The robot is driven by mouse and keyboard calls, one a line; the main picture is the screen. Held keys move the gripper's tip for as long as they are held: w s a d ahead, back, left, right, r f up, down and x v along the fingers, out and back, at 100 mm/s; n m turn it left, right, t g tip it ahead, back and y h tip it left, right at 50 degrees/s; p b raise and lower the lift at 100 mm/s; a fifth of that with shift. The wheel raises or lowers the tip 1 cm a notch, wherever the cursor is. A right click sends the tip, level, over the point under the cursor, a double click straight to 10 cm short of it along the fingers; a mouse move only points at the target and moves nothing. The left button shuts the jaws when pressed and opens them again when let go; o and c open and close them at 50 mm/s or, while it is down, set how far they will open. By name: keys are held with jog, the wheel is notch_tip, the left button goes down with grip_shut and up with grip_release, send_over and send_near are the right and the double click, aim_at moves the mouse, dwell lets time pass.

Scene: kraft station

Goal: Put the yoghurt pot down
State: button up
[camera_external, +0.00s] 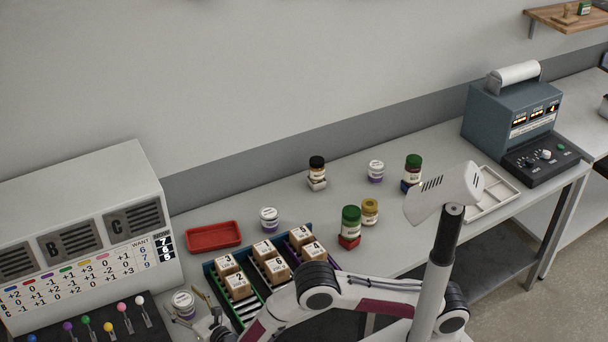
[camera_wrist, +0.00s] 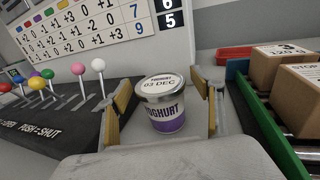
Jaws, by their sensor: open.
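A yoghurt pot (camera_wrist: 166,106) with a silver lid marked "03 DEC" and a purple and white label stands upright between my gripper's fingers in the wrist view. In the external view this pot (camera_external: 183,304) is at the lower left, beside the lever panel. My gripper (camera_wrist: 166,112) is open around the pot, with a visible gap to each finger. It also shows in the external view (camera_external: 191,310), partly cut off by my arm. Two similar white pots with purple labels stand farther back: one (camera_external: 269,220) near the red tray, one (camera_external: 375,171) near the wall.
A lever panel (camera_wrist: 60,128) stands close on the left, below a grey machine (camera_external: 84,226). A crate (camera_external: 257,311) with several boxes is close on the right. A red tray (camera_external: 213,237) lies behind. Several jars, including a green-lidded one (camera_external: 350,220), stand mid-table.

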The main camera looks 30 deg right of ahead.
jog(key=shift+r+v, duration=0.15)
jog(key=shift+v, duration=1.8)
jog(key=shift+r+v, duration=0.2)
jog(key=shift+v, duration=1.7)
jog(key=shift+a, duration=0.1)
